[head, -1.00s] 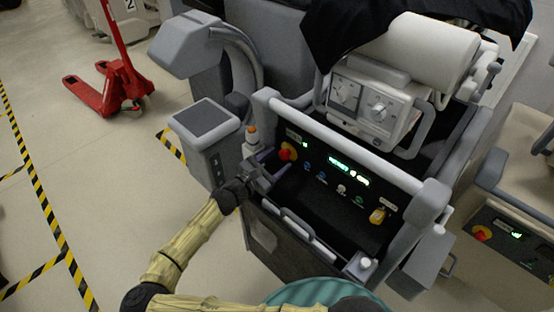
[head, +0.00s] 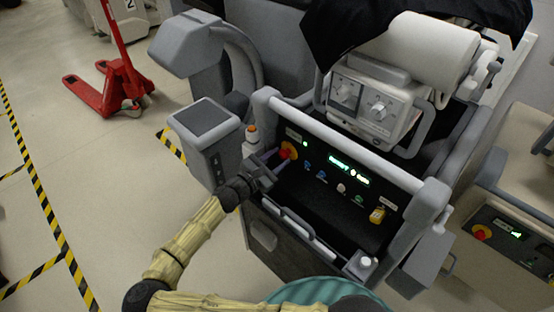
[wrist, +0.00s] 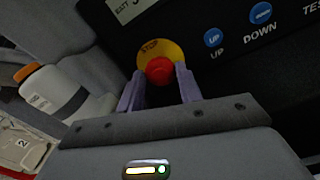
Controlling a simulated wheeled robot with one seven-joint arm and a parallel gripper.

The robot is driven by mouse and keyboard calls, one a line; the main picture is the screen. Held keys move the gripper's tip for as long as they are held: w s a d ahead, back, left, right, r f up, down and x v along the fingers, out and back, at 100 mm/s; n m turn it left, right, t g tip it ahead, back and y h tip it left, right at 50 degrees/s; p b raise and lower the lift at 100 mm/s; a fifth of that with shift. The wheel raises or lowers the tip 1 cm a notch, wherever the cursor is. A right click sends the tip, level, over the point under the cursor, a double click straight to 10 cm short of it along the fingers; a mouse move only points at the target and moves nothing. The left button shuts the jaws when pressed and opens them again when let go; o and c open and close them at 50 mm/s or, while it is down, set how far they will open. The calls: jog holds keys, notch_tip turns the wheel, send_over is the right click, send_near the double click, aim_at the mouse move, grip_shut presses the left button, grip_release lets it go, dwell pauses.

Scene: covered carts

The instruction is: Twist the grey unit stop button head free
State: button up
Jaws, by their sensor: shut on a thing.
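The grey unit's stop button has a red head (wrist: 160,70) on a round yellow collar marked STOP (wrist: 172,52). In the head view the red head (head: 287,150) sits at the left end of the unit's black control panel. My gripper (wrist: 159,84) reaches it from below, with one purple-grey finger on each side of the red head, shut on it. In the head view my gripper (head: 277,163) partly covers the area below the button. The contact faces of the fingers are hard to see.
Blue buttons labelled UP (wrist: 213,38) and DOWN (wrist: 261,13) are right of the stop button. A front rail (head: 340,145) crosses above the panel. An orange-capped white bottle (head: 251,134) stands close on the left. Another cart with its own red stop button (head: 482,233) is at right.

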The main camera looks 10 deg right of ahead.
jog(key=shift+f+m+b, duration=0.1)
jog(key=shift+m+b, duration=0.55)
jog(key=shift+m, duration=2.35)
jog(key=o, duration=1)
jog(key=shift+s+a, duration=0.1)
jog(key=shift+s, duration=0.05)
jog(key=v, duration=1.7)
jog(key=shift+b, duration=0.4)
